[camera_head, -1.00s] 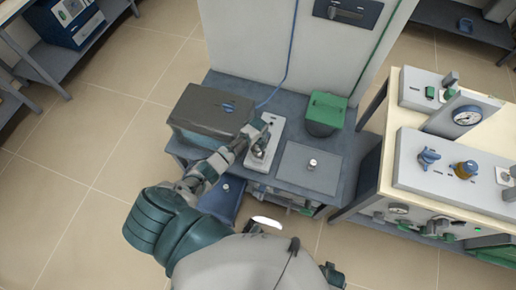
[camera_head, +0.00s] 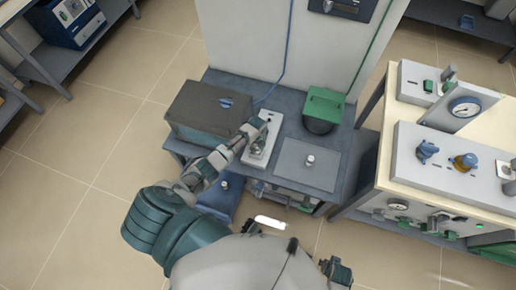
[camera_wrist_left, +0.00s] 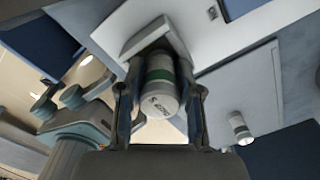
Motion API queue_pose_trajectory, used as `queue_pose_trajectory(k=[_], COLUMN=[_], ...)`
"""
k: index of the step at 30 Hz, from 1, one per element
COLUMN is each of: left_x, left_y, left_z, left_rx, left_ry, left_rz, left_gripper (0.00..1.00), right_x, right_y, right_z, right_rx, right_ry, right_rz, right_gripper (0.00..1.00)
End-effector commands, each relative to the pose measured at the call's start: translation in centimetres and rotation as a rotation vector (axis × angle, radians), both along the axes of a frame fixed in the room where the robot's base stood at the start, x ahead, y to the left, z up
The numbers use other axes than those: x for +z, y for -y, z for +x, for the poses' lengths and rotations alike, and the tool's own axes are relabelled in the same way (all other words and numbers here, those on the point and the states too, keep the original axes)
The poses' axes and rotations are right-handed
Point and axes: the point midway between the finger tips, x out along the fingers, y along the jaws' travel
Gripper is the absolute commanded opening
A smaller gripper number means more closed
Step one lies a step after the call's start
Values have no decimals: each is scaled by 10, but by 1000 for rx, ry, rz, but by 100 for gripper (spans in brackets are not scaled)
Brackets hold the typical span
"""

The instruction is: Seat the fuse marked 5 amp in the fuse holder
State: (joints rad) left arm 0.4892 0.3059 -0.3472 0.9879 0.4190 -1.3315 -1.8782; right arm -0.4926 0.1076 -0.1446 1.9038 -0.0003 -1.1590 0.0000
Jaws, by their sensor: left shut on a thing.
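My left gripper (camera_head: 254,132) is over the pale fuse holder (camera_head: 254,158) on the grey bench. In the left wrist view the gripper (camera_wrist_left: 160,105) is shut on a pale grey cylindrical fuse (camera_wrist_left: 161,98) with a green band and a "5" on its end. The fuse's far end is at a pale bracket (camera_wrist_left: 142,37) on the holder; whether it is seated there is hidden. A second fuse (camera_head: 310,159) stands on a grey mat (camera_head: 307,178) to the right, and it also shows in the left wrist view (camera_wrist_left: 240,129).
A dark grey box (camera_head: 207,112) stands left of the holder. A green-lidded bin (camera_head: 325,104) stands behind the mat. A large pale cabinet (camera_head: 260,45) rises at the back. A bench with a gauge and valves (camera_head: 460,150) is at the right.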

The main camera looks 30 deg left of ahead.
Motion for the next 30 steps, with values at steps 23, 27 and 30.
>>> queue_pose_trajectory(k=[23,27,30], left_x=[-6,-5,-3], left_y=[2,3,3], left_z=[-6,-6,-5], left_rx=[1,1,0], left_ry=[-11,-11,-9], left_rz=[-1,-2,-3], left_gripper=[64,64,64], right_x=[-1,-1,-2], right_y=[-2,-1,2], right_z=[0,0,-3], right_rx=[0,0,1], right_ry=[1,0,-6], right_rz=[2,1,-3], right_gripper=[40,40,40])
